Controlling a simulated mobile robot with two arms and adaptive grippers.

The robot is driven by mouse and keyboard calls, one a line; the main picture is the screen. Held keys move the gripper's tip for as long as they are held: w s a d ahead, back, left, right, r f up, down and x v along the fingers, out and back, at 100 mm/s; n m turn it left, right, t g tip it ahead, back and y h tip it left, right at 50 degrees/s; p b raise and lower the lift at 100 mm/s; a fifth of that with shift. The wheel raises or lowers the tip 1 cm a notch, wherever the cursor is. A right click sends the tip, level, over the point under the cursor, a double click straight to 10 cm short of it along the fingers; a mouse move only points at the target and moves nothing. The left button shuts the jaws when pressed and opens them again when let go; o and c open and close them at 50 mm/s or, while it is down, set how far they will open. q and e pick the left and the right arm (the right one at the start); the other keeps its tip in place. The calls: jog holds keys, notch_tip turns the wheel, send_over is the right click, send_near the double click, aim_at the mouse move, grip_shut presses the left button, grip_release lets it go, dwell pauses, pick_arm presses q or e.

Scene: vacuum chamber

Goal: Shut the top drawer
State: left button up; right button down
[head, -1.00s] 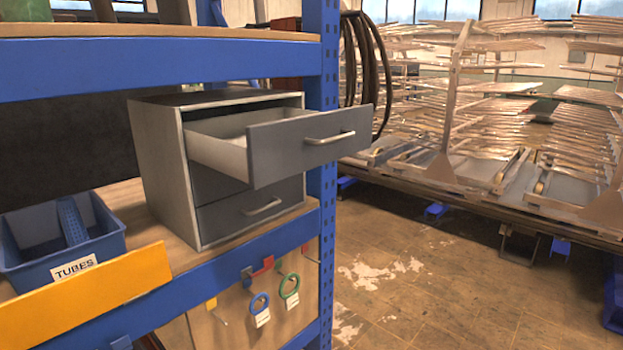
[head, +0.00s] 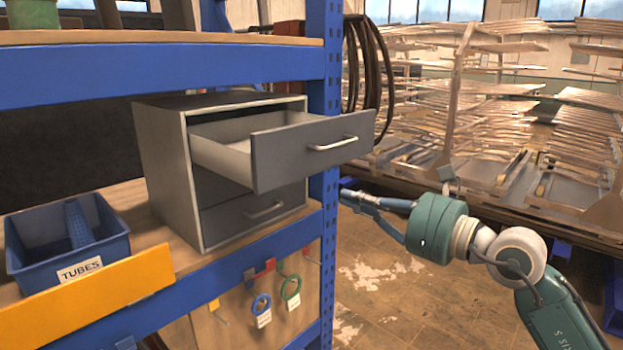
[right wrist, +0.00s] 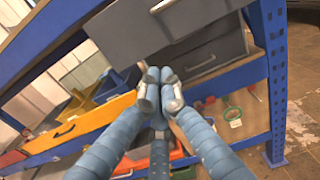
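A grey cabinet (head: 163,165) stands on the blue shelf, with its top drawer (head: 300,150) pulled well out and the drawer's bar handle (head: 333,143) facing right. The bottom drawer (head: 250,211) below it is shut. In the right wrist view, part of the top drawer (right wrist: 196,16) shows at the upper edge, above the bottom drawer (right wrist: 215,53). My right gripper (head: 350,197) is below and apart from the open drawer, beside the shelf's blue post. In the right wrist view its fingers (right wrist: 162,92) are drawn together with nothing between them. My left gripper is not in view.
A blue bin (head: 66,245) labelled TUBES and a yellow panel (head: 95,285) are left of the cabinet. The perforated blue post (head: 326,240) stands at the cabinet's right. Tape rolls hang below the shelf. The floor to the right is open, with racks (head: 520,120) behind.

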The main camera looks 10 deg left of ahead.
aim_at(300, 179)
jog(key=p+x, duration=0.4)
jog(key=x, duration=0.6)
jog(key=shift+r, duration=0.2)
jog(key=shift+w+a+f+p, duration=0.2)
jog(key=shift+w+a+p, duration=0.1)
jog(key=shift+a+p, duration=0.1)
